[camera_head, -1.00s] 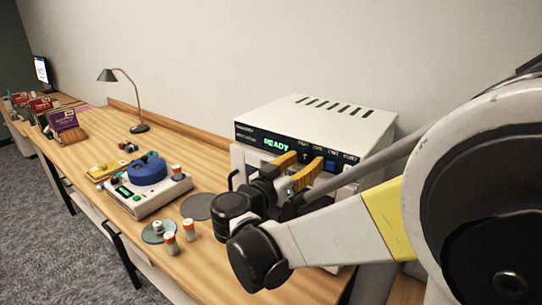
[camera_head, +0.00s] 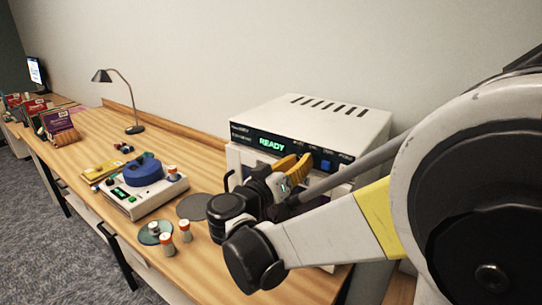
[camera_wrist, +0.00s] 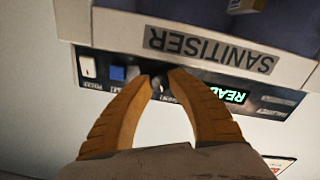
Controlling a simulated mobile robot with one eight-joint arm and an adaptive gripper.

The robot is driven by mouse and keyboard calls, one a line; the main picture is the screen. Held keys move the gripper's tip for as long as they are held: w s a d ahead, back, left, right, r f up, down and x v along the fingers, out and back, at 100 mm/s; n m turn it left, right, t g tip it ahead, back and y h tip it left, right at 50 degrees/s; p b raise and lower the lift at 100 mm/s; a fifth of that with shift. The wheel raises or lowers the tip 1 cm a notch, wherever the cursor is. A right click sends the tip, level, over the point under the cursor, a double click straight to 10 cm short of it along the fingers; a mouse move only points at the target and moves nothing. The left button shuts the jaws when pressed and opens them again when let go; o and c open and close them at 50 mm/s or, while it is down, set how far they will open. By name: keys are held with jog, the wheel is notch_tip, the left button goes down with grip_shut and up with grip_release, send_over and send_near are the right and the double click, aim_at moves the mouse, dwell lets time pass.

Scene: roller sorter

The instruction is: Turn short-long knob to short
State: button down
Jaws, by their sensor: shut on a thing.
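A white sanitiser (camera_head: 320,118) stands on the bench, its dark front panel showing a green READY display (camera_head: 271,144). My gripper (camera_head: 300,161) is at this panel, to the right of the display. In the wrist view, where the panel appears upside down, the two orange fingers (camera_wrist: 160,79) are shut on a small dark knob (camera_wrist: 160,88). Most of the knob is hidden between the fingertips, so I cannot tell which way it points. In the head view the fingers hide it.
A blue button (camera_wrist: 117,73) and a white switch (camera_wrist: 88,67) sit on the panel near the fingers. A white device with a blue round top (camera_head: 145,172), several small bottles and a lamp (camera_head: 126,98) stand on the bench (camera_head: 160,143).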

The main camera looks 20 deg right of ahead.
jog(key=c, duration=1.2)
grip_release()
jog(key=shift+o, duration=0.2)
jog(key=v, duration=1.2)
